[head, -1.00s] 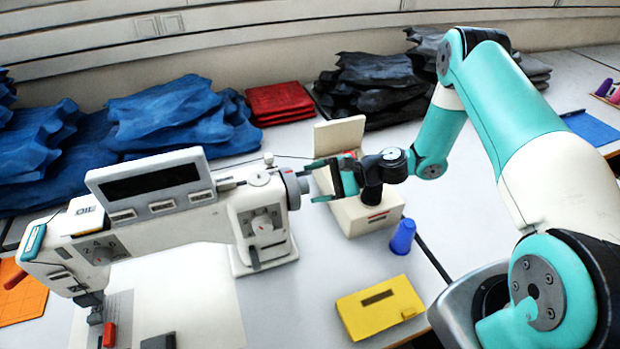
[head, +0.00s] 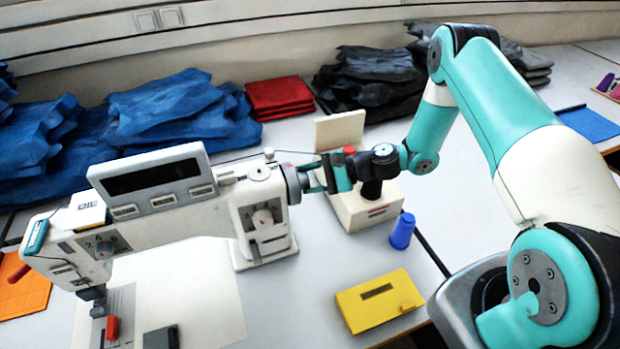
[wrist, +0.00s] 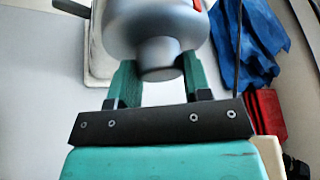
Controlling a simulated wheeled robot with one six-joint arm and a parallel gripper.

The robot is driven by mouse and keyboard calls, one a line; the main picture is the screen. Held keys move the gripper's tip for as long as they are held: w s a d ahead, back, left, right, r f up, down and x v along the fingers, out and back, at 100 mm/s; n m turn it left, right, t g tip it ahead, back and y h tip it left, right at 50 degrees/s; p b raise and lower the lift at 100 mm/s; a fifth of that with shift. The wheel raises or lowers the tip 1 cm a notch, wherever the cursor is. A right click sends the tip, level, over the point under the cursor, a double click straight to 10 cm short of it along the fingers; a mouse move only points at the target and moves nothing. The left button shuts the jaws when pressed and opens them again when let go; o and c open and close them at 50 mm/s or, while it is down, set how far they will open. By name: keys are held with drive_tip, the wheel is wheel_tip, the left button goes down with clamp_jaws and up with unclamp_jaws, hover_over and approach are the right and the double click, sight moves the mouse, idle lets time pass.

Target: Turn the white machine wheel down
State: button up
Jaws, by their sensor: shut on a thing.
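The white sewing machine (head: 150,222) stands on the table at the left. Its grey hand wheel (head: 291,184) is at the machine's right end. My gripper (head: 312,178) is at the wheel from the right. In the wrist view, the teal fingers of my gripper (wrist: 157,85) are on both sides of the wheel's round grey hub (wrist: 160,55) and are shut on it. A red mark (wrist: 197,5) shows on the wheel's upper right in that view. In the head view, the fingers partly hide the wheel's right side.
A cream box (head: 365,208) with a raised lid stands under and behind my gripper. Blue cloth (head: 180,112), red cloth (head: 279,97) and dark cloth (head: 370,82) lie behind.

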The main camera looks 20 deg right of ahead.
drive_tip(key=shift+r, duration=0.1)
drive_tip(key=shift+w+m+g+h+b, duration=0.2)
drive_tip(key=shift+m+g+b, duration=0.3)
drive_tip(key=shift+m+g, duration=1.7)
drive_tip(key=shift+w+m+g+h+b, duration=0.1)
drive_tip(key=shift+w+m+g+b, duration=0.3)
drive_tip(key=shift+m+g, duration=1.8)
drive_tip(key=shift+s+r+m+t, duration=0.1)
drive_tip(key=shift+s+m+t, duration=0.05)
drive_tip(key=shift+m+t, duration=0.4)
drive_tip(key=o, duration=0.9)
